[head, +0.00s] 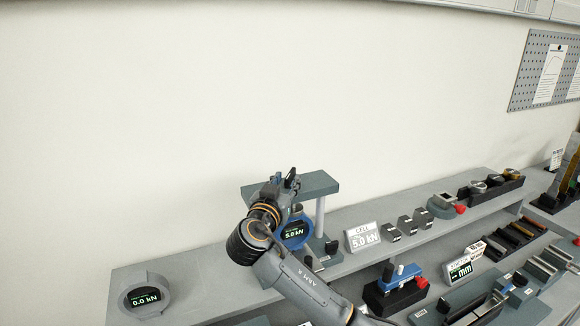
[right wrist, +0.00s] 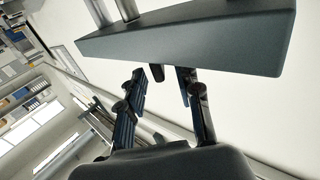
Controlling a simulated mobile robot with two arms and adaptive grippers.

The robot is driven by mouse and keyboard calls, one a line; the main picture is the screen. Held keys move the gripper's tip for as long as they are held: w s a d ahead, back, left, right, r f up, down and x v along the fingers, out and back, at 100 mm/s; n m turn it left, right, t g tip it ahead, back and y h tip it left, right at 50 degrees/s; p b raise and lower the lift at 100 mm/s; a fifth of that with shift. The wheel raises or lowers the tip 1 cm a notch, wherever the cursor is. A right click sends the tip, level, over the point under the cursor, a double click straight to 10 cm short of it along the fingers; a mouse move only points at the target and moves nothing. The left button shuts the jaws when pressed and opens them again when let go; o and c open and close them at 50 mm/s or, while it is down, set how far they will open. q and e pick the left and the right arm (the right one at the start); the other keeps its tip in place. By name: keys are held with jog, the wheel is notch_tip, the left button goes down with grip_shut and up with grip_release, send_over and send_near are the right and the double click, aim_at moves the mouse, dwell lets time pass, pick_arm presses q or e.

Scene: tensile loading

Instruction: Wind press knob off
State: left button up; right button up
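The press has a grey-green top plate (head: 318,184) on a pale column, with a blue-ringed dial (head: 296,234) reading 5.0 kN. My right gripper (head: 284,182) is at the plate's left part and hides much of it. In the right wrist view, the plate (right wrist: 200,38) crosses the top of the picture. My right gripper's fingers (right wrist: 161,82) are apart, with a short dark stub (right wrist: 157,72) between their tips. The stub may be the press knob; I cannot tell if the fingers touch it. My left gripper is not in view.
A grey round dial (head: 145,296) reading 0.0 kN stands at the shelf's left. Right of the press are a CELL sign (head: 362,237), several small grey blocks and a red-knobbed device (head: 446,205). A blue-topped fixture (head: 397,288) stands in front. Wall space above is clear.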

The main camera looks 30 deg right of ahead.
aim_at(294, 168)
jog(key=x, duration=0.1)
jog(key=p+x, duration=0.1)
jog(key=x, duration=0.1)
jog(key=shift+r, duration=0.2)
jog(key=shift+w+d, duration=0.2)
jog(key=shift+d, duration=0.1)
jog(key=shift+w+d+f, duration=0.15)
jog(key=shift+w+d, duration=0.05)
jog(key=shift+w, duration=0.05)
jog(key=shift+c, duration=0.2)
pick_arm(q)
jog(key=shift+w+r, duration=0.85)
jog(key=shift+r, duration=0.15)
pick_arm(e)
grip_shut()
